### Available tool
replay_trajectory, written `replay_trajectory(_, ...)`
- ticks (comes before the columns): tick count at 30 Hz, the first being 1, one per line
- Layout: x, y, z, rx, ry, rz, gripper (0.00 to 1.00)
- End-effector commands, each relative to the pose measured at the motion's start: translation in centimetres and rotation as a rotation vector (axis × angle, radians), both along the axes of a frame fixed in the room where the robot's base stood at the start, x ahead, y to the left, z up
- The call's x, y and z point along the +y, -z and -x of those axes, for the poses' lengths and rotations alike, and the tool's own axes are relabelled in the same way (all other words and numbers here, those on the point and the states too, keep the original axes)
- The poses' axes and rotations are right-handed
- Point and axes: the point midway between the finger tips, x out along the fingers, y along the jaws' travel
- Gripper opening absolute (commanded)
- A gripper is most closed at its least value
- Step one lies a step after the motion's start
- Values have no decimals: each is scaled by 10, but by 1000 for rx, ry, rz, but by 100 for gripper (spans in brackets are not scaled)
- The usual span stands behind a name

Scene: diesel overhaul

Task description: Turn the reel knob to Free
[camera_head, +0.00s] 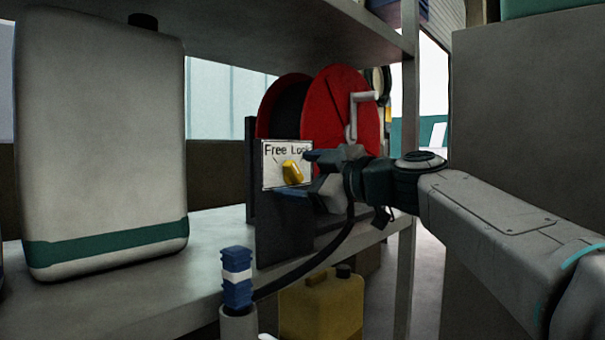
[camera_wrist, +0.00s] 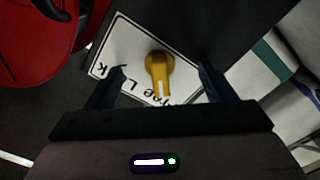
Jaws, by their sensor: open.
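The yellow reel knob (camera_head: 292,171) sits on a white label plate (camera_head: 269,177) reading "Free" on the left and "Lock" on the right, in front of the red hose reel (camera_head: 330,105). In the wrist view the knob (camera_wrist: 158,66) shows a white mark at its lower end, pointing toward my gripper's body. I cannot tell surely which word it points to. My gripper (camera_head: 312,174) is open just in front of the plate. In the wrist view its fingers (camera_wrist: 164,80) stand left and right of the knob, with gaps on both sides. Part of the label is hidden.
A large white canister (camera_head: 100,140) stands on the shelf (camera_head: 130,300) at left. A blue-and-white capped item (camera_head: 237,277) is in front, and a yellow jug (camera_head: 322,308) is lower down. A shelf post (camera_head: 408,150) and grey cabinet (camera_head: 520,120) are at right.

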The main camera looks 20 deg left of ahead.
Motion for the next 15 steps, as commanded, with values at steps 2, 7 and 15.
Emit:
replay_trajectory(2,-2,1,1,-1,1,0,76)
replay_trajectory(7,-21,6,8,-3,2,-1,76)
replay_trajectory(15,-56,4,23,-3,2,0,76)
